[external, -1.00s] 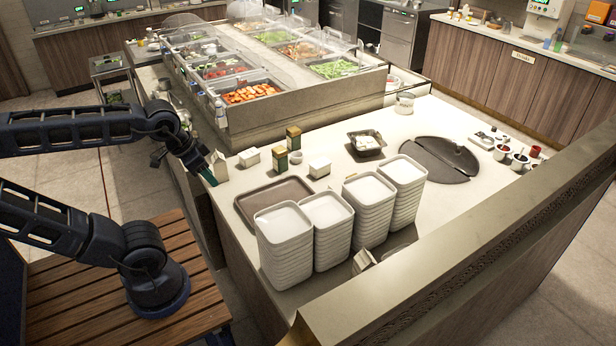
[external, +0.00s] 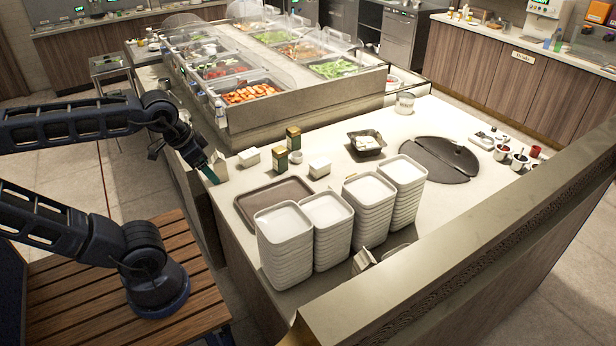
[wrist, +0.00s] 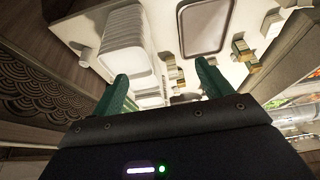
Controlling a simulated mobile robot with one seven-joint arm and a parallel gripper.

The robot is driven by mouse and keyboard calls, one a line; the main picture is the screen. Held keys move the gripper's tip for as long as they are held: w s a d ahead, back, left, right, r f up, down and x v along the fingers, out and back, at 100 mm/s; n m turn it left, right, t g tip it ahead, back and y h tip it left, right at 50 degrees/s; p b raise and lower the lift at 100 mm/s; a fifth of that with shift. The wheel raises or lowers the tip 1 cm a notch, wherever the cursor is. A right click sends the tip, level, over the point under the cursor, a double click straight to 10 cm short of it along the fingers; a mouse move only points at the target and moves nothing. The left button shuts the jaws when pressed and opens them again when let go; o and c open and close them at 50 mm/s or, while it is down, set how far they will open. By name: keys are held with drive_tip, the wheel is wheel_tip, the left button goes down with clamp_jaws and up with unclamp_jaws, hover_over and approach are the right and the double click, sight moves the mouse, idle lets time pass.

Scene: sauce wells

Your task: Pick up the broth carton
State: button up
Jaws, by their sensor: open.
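Two small dark green boxes with tan tops, one nearer (external: 280,160) and one farther (external: 293,138), stand upright on the counter behind the brown tray. A small pale gable-topped carton (external: 363,261) stands by the front edge, beside the plate stacks. I cannot read any label, so which is the broth carton is unclear. My gripper (external: 212,170) is at the counter's left edge, left of the boxes and apart from them. In the wrist view its green fingers (wrist: 165,82) are spread with nothing gripped between them.
Tall stacks of white plates (external: 285,250) stand in front of the brown tray (external: 246,203). White blocks (external: 249,157) flank the green boxes. A dark square dish (external: 367,145) sits farther back. A raised ledge (external: 470,235) borders the right side.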

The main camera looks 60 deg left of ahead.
drive_tip(key=w+a+r+n+t+h, duration=0.1)
drive_tip(key=w+a+n+t+h, duration=0.1)
drive_tip(key=w+a+n+h, duration=0.55)
drive_tip(key=w+a+r+n+t+h, duration=0.1)
drive_tip(key=w+a+n, duration=0.4)
drive_tip(key=a+n, duration=0.7)
drive_tip(key=s+a+n+t+y, duration=0.25)
drive_tip(key=a+n, duration=0.25)
drive_tip(key=a, duration=0.5)
drive_tip(key=s+a+n+t+y, duration=0.1)
drive_tip(key=s+a+n+t, duration=0.3)
drive_tip(key=a, duration=0.5)
drive_tip(key=s+a+n+t+y, duration=0.2)
drive_tip(key=a+n+t, duration=0.3)
drive_tip(key=a, duration=0.5)
drive_tip(key=g, duration=0.1)
approach(219, 163)
drive_tip(key=a+f, duration=0.2)
drive_tip(key=shift+n, duration=0.45)
drive_tip(key=w, duration=0.5)
drive_tip(key=shift+w+d+r, duration=0.15)
drive_tip(key=shift+w+d, duration=0.1)
drive_tip(key=shift+d, duration=0.15)
drive_tip(key=shift+w, duration=2.6)
drive_tip(key=c, duration=1.4)
